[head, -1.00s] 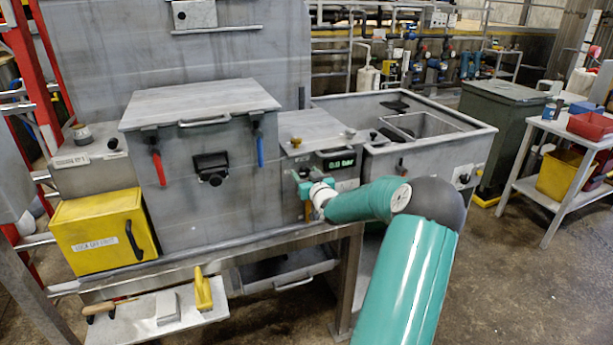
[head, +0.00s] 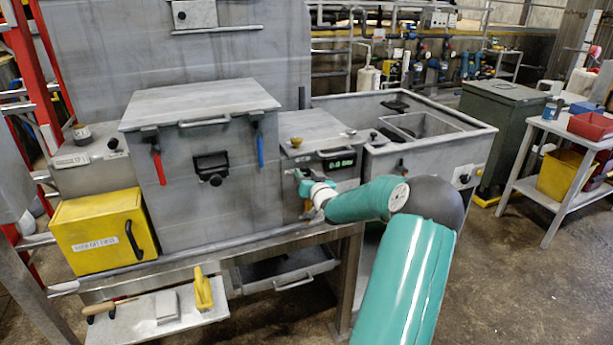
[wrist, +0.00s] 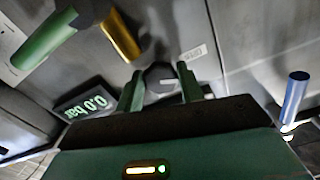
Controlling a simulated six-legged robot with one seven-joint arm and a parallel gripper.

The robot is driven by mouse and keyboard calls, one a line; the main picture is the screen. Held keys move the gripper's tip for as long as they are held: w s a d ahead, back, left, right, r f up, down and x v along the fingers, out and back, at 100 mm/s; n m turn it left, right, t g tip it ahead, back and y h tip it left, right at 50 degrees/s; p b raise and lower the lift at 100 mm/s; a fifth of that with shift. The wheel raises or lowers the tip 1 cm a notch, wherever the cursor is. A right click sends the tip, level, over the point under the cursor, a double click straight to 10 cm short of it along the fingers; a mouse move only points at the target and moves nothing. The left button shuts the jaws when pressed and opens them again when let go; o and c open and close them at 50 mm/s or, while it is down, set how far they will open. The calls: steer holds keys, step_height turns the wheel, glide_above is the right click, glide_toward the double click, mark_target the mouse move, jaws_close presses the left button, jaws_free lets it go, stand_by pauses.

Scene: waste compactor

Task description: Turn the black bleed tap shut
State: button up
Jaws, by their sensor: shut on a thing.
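The black bleed tap (wrist: 159,76) shows in the wrist view between my two green fingertips, against the grey housing. My gripper (wrist: 160,84) is shut on it, and the jaws hide part of the tap. In the head view my gripper (head: 304,184) is at the front of the small grey box beside the large one. The tap itself is hidden there by my gripper and wrist.
A pressure display (wrist: 88,107) reads 0.0 bar close beside my gripper. A green handle (wrist: 44,45) and a brass-coloured handle (wrist: 121,36) are near it. A blue handle (head: 261,148) and a red handle (head: 157,165) are on the large box. A yellow box (head: 101,231) stands left.

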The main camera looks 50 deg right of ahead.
steer(key=m, duration=1.3)
steer(key=shift+m, duration=0.4)
stand_by(0.3)
steer(key=o, duration=0.9)
steer(key=shift+a, duration=0.1)
steer(key=shift+o, duration=0.2)
steer(key=shift+r, duration=0.1)
steer(key=v, duration=1.3)
steer(key=shift+s+a, duration=0.15)
steer(key=shift+s, duration=0.2)
